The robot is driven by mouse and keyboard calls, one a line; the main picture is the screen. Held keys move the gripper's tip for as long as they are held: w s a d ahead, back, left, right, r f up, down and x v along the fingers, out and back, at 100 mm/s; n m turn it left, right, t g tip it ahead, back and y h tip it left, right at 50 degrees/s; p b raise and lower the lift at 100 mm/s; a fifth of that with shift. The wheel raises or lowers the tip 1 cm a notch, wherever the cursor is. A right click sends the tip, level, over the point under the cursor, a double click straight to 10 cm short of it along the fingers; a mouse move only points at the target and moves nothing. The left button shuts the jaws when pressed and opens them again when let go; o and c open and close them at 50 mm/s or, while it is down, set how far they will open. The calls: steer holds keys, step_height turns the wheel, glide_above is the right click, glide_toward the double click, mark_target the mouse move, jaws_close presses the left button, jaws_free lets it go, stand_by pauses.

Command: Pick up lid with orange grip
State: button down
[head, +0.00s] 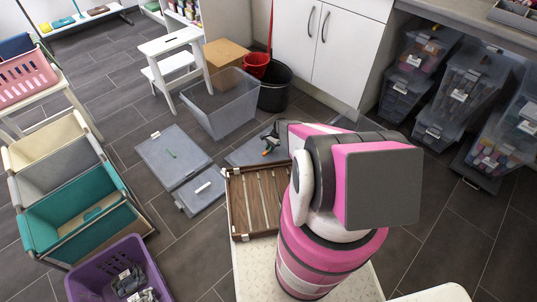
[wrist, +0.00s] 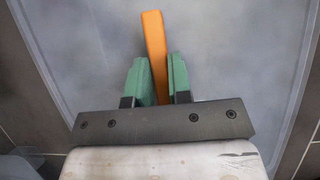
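The lid with the orange grip is a flat translucent grey panel that lies on the floor (head: 243,156), partly hidden behind my arm. It fills most of the wrist view (wrist: 235,60). Its orange grip (wrist: 153,40) stands up as a narrow bar, slightly slanted. My gripper (wrist: 157,72) has green fingers, one on each side of the orange grip. In the head view my gripper (head: 270,142) is low over the lid.
Two other grey lids lie to the left, one with a green grip (head: 152,150) and one with a white grip (head: 190,197). A slatted wooden crate (head: 237,232) is close in front. A clear bin (head: 220,112) and dark bucket (head: 275,92) stand behind.

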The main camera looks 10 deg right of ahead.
steer(key=shift+r, duration=0.1)
step_height(320, 180, up, 45)
steer(key=s, duration=0.1)
steer(key=s+r, duration=0.4)
steer(key=r, duration=0.5)
steer(key=s+r, duration=0.4)
steer(key=r, duration=0.5)
steer(key=s+r, duration=0.4)
steer(key=r, duration=0.5)
steer(key=shift+s+a+r+n, duration=0.15)
steer(key=shift+s+a+n, duration=0.15)
steer(key=shift+a+n, duration=0.1)
steer(key=shift+d, duration=0.1)
